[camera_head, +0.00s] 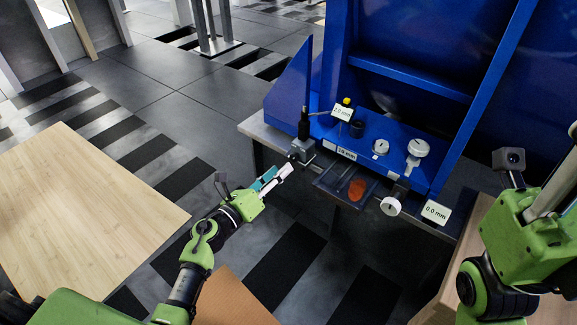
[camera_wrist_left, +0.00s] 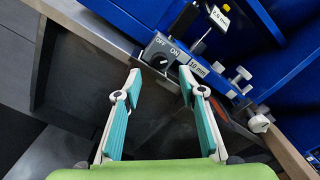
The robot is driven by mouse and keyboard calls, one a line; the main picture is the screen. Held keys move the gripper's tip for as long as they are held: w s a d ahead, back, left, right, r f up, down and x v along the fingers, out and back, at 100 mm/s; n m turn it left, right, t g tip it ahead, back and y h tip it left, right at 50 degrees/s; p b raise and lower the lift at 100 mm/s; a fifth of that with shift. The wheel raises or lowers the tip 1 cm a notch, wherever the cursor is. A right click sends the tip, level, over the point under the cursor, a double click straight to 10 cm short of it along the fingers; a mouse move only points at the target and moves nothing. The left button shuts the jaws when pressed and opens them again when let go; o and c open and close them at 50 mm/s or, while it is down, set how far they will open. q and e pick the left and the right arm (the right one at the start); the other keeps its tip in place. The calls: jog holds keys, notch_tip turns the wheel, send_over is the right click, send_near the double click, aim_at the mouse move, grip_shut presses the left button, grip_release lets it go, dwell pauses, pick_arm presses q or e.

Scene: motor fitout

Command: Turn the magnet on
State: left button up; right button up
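The magnet (camera_head: 302,150) is a small grey block at the left end of the blue machine's front ledge, with a black post standing by it. In the left wrist view its dark round knob (camera_wrist_left: 160,61) has the words OFF and ON beside it. The knob's exact setting is too small to read. My left gripper (camera_head: 279,175) is just in front of the magnet. In the left wrist view this gripper (camera_wrist_left: 160,84) is open and empty, its teal-padded fingers spread below the knob, apart from it. My right arm is at the right edge; its fingers are not seen.
The blue machine (camera_head: 410,75) rises behind the ledge. Gauges (camera_head: 417,150), a white handwheel (camera_head: 390,205) and a tray with an orange piece (camera_head: 356,190) lie right of the magnet. A wooden table (camera_head: 80,210) stands at left, with open floor between.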

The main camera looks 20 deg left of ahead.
aim_at(293, 159)
pick_arm(q)
jog(key=b+x, duration=0.1)
jog(key=x, duration=0.4)
jog(key=shift+w, duration=0.15)
grip_shut()
